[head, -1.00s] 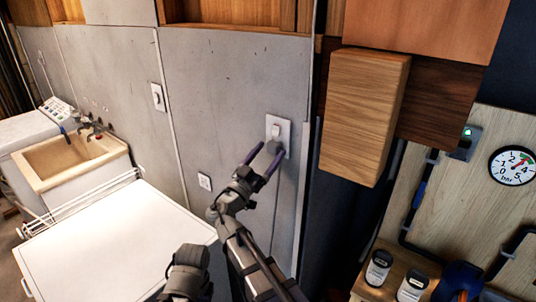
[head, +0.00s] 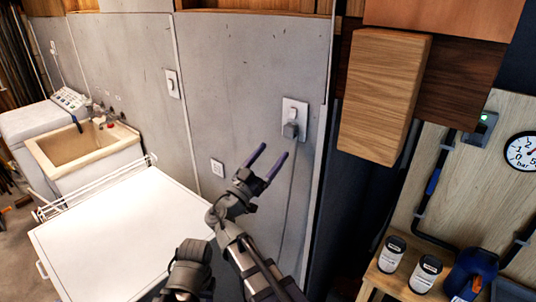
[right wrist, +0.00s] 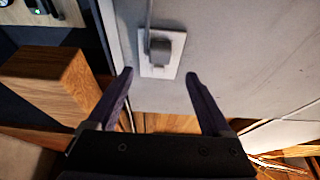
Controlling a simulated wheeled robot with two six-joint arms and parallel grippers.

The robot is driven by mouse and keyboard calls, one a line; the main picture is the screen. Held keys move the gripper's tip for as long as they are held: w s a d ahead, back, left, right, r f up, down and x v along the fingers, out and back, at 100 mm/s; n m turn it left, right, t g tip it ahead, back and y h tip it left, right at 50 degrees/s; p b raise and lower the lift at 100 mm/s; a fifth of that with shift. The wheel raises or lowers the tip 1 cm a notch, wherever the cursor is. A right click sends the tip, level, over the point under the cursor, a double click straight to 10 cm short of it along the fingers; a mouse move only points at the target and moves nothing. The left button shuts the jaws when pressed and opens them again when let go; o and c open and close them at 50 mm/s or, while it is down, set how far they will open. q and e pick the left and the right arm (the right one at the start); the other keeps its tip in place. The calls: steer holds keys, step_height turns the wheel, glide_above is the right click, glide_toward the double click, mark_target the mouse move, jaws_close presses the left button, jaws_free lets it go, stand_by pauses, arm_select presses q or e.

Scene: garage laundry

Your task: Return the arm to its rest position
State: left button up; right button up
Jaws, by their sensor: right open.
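My right gripper (head: 268,162) is open and empty in front of the grey wall, with its two dark purple fingers spread apart. In the right wrist view its fingers (right wrist: 160,80) frame the lower part of a white wall outlet (right wrist: 173,65) without touching it. A grey plug (head: 289,130) sits in the outlet (head: 295,108), and its cord hangs down the wall. The gripper is below and left of the plug in the head view, apart from it. My left gripper is not in view.
A white-topped cabinet (head: 125,235) stands at the lower left, with a sink (head: 80,145) and a washing machine (head: 45,115) beyond. A wooden box (head: 385,95) juts out right of the outlet. Two jars (head: 408,262) stand on a wooden shelf at the lower right.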

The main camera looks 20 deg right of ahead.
steer(key=s+d+f+n+g+y, duration=0.2)
steer(key=s+d+f+g+y, duration=0.1)
steer(key=f, duration=0.5)
steer(key=s+d+f+n+g+y, duration=0.1)
steer(key=s+d+f+g+y, duration=0.2)
steer(key=f, duration=0.5)
steer(key=s+d+f+n+g+y, duration=0.2)
steer(key=s+f+g+y, duration=0.15)
steer(key=f, duration=0.45)
steer(key=s+a+f+n+g+y, duration=0.1)
steer(key=s+a+f+n+y, duration=0.1)
steer(key=a, duration=0.5)
steer(key=s+a+f+n+g+y, duration=0.1)
steer(key=s+a+f+n+y, duration=0.1)
steer(key=s+a+n, duration=0.2)
steer(key=s+a+f+n+g+y, duration=0.2)
steer(key=s+a, duration=0.4)
steer(key=a, duration=0.4)
steer(key=shift+s+n+y, duration=0.15)
steer(key=shift+n+y, duration=0.4)
steer(key=shift+n, duration=0.15)
steer(key=shift+a+f, duration=0.1)
steer(key=shift+c, duration=0.3)
